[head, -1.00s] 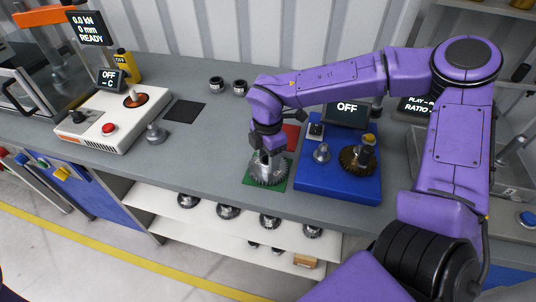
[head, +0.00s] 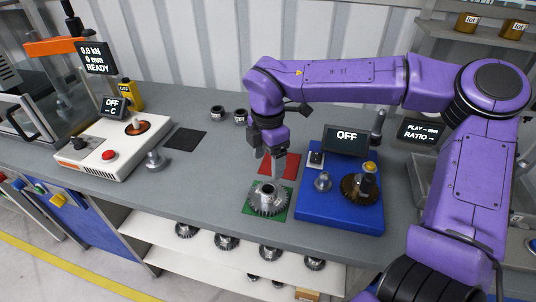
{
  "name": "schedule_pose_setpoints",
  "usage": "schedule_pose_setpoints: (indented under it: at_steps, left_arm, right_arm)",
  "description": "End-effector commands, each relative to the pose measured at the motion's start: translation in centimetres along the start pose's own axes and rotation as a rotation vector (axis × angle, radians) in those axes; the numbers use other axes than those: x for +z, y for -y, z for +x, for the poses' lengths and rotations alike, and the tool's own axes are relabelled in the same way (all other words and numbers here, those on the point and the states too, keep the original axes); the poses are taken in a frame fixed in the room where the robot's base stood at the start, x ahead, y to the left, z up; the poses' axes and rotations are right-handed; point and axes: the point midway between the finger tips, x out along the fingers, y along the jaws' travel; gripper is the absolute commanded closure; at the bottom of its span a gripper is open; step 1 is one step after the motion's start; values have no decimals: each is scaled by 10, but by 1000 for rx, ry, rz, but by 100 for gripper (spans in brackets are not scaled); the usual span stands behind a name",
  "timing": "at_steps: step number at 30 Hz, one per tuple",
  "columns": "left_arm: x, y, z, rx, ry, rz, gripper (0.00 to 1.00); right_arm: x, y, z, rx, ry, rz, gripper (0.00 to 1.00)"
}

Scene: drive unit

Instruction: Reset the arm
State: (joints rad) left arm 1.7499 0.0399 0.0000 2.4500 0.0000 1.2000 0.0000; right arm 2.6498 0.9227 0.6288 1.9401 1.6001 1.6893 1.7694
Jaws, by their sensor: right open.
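My right arm (head: 345,84) is purple and reaches in from the right over the bench. Its right gripper (head: 273,168) points down, open and empty, just above and behind a steel gear with a raised hub (head: 268,199). The gear lies on a green square mat (head: 249,209). A red square mat (head: 291,166) lies just behind the gripper's fingers. My left gripper does not show in the head view.
A white heater unit (head: 103,151) stands left. Two small dark rings (head: 217,114) sit behind. Shelves below hold several gears.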

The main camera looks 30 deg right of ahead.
Motion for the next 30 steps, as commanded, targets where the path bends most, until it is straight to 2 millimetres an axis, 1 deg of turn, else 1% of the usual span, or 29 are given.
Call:
schedule_pose_setpoints:
  at_steps: [3,6,22,24,30]
  left_arm:
    - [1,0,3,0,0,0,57]
    - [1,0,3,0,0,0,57]
    - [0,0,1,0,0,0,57]
    - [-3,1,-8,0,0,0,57]
    - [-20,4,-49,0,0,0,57]
  right_arm:
    - [0,-1,-17,1,0,2,22]
    - [0,0,-23,-1,0,0,22]
    - [0,0,-26,-1,0,0,22]
    - [0,0,-35,-1,0,0,22]
    - [0,0,-81,-1,0,0,22]
